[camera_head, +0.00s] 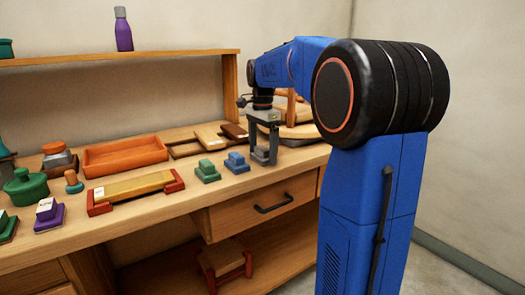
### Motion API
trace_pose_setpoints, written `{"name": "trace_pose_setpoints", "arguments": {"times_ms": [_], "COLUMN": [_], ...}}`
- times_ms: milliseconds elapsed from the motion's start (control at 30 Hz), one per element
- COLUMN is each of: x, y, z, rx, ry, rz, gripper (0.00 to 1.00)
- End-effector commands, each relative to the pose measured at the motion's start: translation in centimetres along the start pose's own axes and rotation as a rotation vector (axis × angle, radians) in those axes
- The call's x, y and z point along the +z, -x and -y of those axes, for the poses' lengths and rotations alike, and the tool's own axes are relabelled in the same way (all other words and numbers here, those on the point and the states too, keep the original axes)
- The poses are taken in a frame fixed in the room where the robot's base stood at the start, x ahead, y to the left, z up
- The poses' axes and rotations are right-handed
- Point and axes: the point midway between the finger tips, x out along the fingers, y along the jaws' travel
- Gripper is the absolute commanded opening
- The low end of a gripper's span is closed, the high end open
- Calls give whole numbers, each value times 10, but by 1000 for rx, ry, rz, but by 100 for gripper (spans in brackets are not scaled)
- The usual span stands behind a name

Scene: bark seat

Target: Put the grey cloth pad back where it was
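My gripper (263,151) points straight down over the right part of the wooden bench. Its two fingers stand apart, one on each side of a small grey stepped block (262,155), which looks like the grey cloth pad. The pad is at or just above the bench top, and the fingers partly hide it. I cannot tell whether the fingers touch it. A blue block (236,163) of similar shape sits just left of it, and a green one (207,172) is further left.
A yellow board with red ends (132,189) and an orange tray (125,156) lie to the left. Wooden frames (195,143) are behind. Round wooden boards (303,131) stand close right of my gripper. A shelf (120,57) runs above, with an upright post (230,88).

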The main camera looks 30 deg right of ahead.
Motion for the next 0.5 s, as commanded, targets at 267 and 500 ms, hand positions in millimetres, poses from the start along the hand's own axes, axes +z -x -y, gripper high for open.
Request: {"name": "trace_pose_setpoints", "arguments": {"times_ms": [267,500], "x": [0,0], "y": [3,33], "z": [0,1], "rx": [-1,-3], "ry": [0,0], "rz": [0,-1], "gripper": [85,85]}}
